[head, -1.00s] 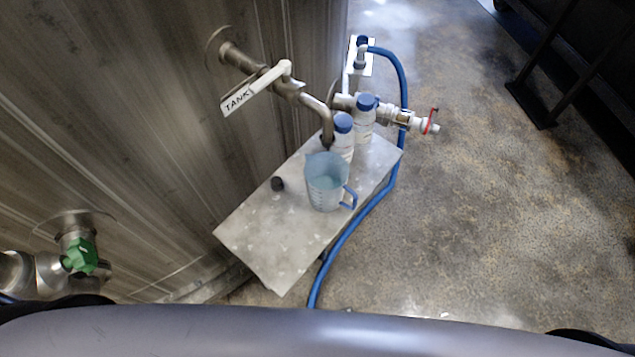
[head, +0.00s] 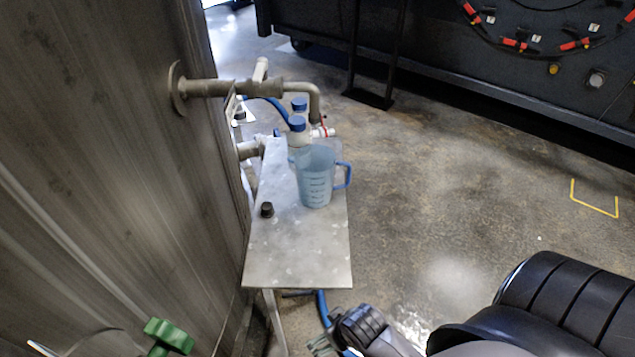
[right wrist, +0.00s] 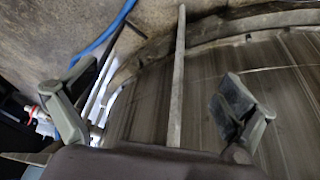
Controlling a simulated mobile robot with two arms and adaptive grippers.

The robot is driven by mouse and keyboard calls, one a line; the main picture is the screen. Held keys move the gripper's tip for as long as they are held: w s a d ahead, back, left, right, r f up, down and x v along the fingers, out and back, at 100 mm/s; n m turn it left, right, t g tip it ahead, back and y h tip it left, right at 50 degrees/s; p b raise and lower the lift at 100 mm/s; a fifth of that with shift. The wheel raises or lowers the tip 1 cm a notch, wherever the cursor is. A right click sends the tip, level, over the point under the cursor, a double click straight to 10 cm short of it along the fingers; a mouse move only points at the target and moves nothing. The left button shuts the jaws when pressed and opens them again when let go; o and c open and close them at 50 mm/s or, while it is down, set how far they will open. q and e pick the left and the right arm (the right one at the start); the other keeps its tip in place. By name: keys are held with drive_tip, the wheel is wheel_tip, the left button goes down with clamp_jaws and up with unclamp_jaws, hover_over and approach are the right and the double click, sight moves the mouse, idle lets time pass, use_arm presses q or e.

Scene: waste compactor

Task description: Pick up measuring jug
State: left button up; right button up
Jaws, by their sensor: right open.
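The measuring jug (head: 316,178) is translucent blue with printed marks and stands upright on a grey metal shelf (head: 300,250). Its blue handle points right in the head view. My right gripper (head: 325,343) is at the bottom of the head view, in front of and below the shelf's near edge, apart from the jug. In the right wrist view its two fingers (right wrist: 158,88) are spread wide with nothing held between them. The jug does not show in that view. My left gripper is not in view.
A small black cap (head: 267,210) lies on the shelf. A large metal tank (head: 110,150) borders the left. A blue hose (right wrist: 103,35) runs below. Floor at right is open.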

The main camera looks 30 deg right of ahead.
sight(323, 181)
wheel_tip(323, 181, up, 12)
drive_tip(key=w+d+t, duration=0.1)
drive_tip(key=d+t, duration=0.1)
drive_tip(key=w+d+r+m+t+h, duration=0.1)
drive_tip(key=w+d, duration=0.1)
drive_tip(key=w, duration=0.1)
drive_tip(key=w+d+r+m+t, duration=0.1)
drive_tip(key=w+d+t, duration=0.1)
drive_tip(key=w, duration=0.1)
drive_tip(key=w+d+r+m+t+h, duration=0.1)
drive_tip(key=w+d+t, duration=0.1)
drive_tip(key=w, duration=0.2)
drive_tip(key=shift+d+h, duration=0.15)
drive_tip(key=shift+h, duration=0.15)
drive_tip(key=w+d+r+t, duration=0.1)
drive_tip(key=w+t, duration=0.1)
drive_tip(key=w, duration=0.3)
drive_tip(key=w+d+r+t, duration=0.2)
drive_tip(key=w, duration=0.4)
drive_tip(key=w+d+r+t+p, duration=0.1)
drive_tip(key=w+d+t, duration=0.1)
drive_tip(key=w, duration=0.3)
drive_tip(key=shift+w+d+r+m+t+h, duration=0.2)
drive_tip(key=shift+d+r+m+t+h, duration=0.1)
drive_tip(key=shift+r+h, duration=0.1)
drive_tip(key=w, duration=0.4)
drive_tip(key=shift+w+d+f, duration=0.15)
drive_tip(key=shift+w+d, duration=0.1)
drive_tip(key=shift+d, duration=0.05)
drive_tip(key=shift+s, duration=0.1)
